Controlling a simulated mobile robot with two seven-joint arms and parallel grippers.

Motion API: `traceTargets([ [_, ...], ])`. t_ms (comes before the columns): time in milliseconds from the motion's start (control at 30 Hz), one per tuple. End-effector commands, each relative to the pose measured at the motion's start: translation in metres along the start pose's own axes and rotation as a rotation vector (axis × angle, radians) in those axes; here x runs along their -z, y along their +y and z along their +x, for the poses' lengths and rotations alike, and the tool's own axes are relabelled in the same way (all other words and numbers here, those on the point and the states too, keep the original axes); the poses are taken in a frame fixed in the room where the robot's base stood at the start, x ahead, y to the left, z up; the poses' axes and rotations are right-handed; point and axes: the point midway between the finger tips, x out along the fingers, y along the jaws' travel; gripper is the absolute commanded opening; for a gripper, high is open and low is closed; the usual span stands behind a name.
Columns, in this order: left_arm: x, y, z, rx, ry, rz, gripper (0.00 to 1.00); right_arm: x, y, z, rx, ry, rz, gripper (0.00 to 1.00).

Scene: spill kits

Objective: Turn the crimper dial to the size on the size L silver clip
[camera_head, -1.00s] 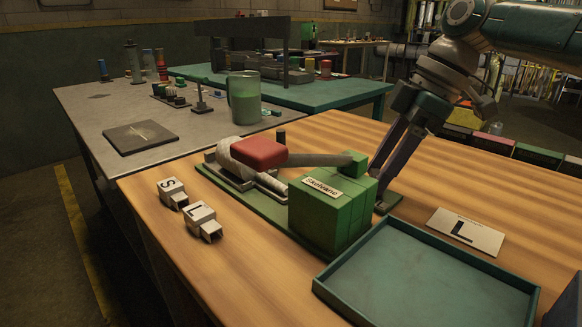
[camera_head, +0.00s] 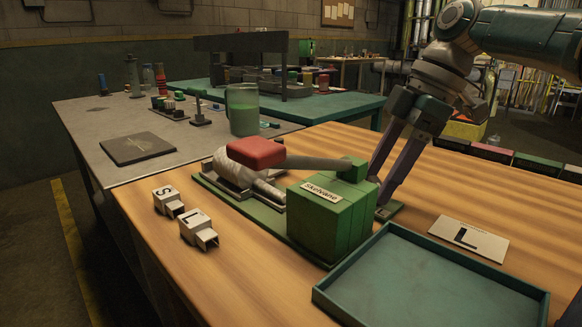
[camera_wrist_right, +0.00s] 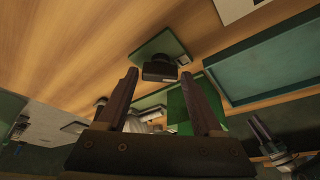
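The crimper has a green block (camera_head: 330,212), a long lever with a red grip (camera_head: 256,152) and a green base (camera_head: 225,198). Its dial looks like the dark knob (camera_wrist_right: 160,68) on a green plate in the right wrist view; its marks are not readable. My right gripper (camera_wrist_right: 159,75) is open, its fingertips on either side of the knob; I cannot tell whether they touch it. In the head view my right gripper (camera_head: 380,198) points down behind the block. The silver L clip (camera_head: 199,230) lies at the left front, beside the S clip (camera_head: 169,201). My left gripper is not in view.
A white card marked L (camera_head: 468,239) lies on the wooden bench right of the crimper. A teal tray (camera_head: 335,293) stands at the front right. A grey table (camera_head: 85,125) with a green jug (camera_head: 243,110) stands behind. Bare wood surrounds the clips.

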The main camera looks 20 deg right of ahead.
Motion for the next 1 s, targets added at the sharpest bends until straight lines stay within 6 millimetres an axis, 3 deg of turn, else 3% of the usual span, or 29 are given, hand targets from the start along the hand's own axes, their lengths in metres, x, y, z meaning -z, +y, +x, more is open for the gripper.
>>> traceTargets([
  [267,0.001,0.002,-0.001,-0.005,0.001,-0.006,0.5,0.0,0.0,-0.005,-0.001,0.001,0.001,0.68],
  [700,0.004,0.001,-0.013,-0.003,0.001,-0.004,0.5,0.001,0.001,-0.085,-0.004,0.001,0.001,0.68],
  [1000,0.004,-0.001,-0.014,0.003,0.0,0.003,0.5,0.0,0.0,-0.1,0.0,0.0,0.001,0.68],
])
